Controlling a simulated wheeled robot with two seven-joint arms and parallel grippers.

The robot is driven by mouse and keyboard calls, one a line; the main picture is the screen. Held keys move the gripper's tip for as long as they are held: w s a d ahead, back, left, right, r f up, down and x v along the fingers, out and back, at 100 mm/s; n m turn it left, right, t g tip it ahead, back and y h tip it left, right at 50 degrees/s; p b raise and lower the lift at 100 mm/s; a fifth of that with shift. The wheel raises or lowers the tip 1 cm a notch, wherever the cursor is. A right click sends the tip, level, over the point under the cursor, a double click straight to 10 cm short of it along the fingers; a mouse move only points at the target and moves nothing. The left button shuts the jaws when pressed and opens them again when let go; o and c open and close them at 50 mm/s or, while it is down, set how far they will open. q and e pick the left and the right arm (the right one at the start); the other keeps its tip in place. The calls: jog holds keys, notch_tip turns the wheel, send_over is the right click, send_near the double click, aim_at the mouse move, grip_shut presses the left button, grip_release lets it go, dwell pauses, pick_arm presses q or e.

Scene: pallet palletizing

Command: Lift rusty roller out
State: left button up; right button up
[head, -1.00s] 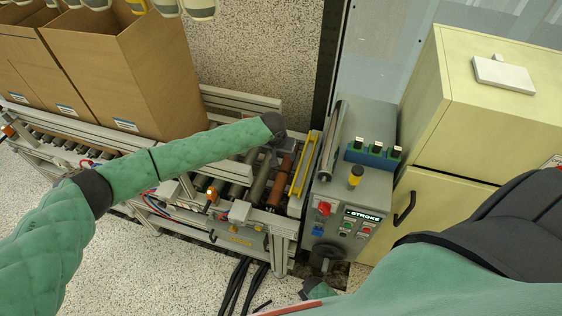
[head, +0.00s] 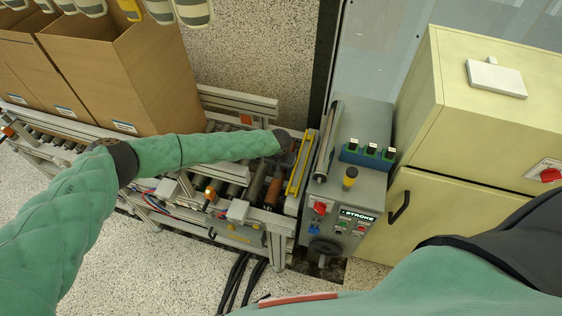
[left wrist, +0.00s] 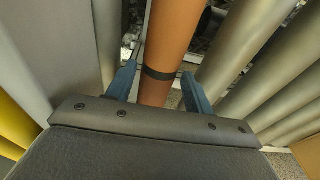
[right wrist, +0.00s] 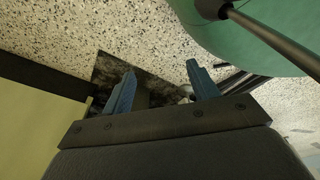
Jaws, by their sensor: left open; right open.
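The rusty roller (head: 273,190) is a brown-orange cylinder lying in the conveyor, among grey rollers. In the left wrist view the rusty roller (left wrist: 176,35) runs between my fingers and has a dark band around it. My left gripper (left wrist: 158,76) is open, with one blue finger on each side of the roller. I cannot tell if the fingers touch it. In the head view the left hand is mostly hidden behind its own wrist. My right gripper (right wrist: 161,70) is open and empty above the floor; it is not seen in the head view.
A yellow bar (head: 301,165) stands at the conveyor's end, beside the control box (head: 345,200). A silver roller (head: 328,140) lies on top of that box. Cardboard boxes (head: 125,75) stand at the left, a cream cabinet (head: 440,215) at the right. Black cables (head: 238,280) lie on the floor.

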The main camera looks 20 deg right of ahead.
pick_arm(q)
jog(key=shift+w+d+f, duration=0.1)
jog(key=shift+w+f, duration=0.05)
jog(key=shift+f, duration=1.05)
pick_arm(e)
jog(key=shift+s+d+f, duration=0.1)
jog(key=shift+s+d, duration=0.05)
jog(key=shift+s, duration=0.4)
jog(key=shift+s+d+f, duration=0.1)
jog(key=shift+s, duration=0.4)
pick_arm(q)
jog(key=c, duration=1)
jog(key=o, duration=0.5)
jog(key=c, duration=0.4)
jog(key=shift+p, duration=0.3)
pick_arm(e)
jog(key=shift+r, duration=0.1)
pick_arm(q)
jog(key=shift+r, duration=0.2)
pick_arm(e)
jog(key=shift+w+r, duration=0.1)
jog(key=shift+r, duration=0.05)
pick_arm(q)
jog(key=shift+w+d+r, duration=0.1)
jog(key=shift+w+r, duration=0.05)
jog(key=shift+r, duration=0.05)
grip_shut()
pick_arm(e)
jog(key=shift+r, duration=0.1)
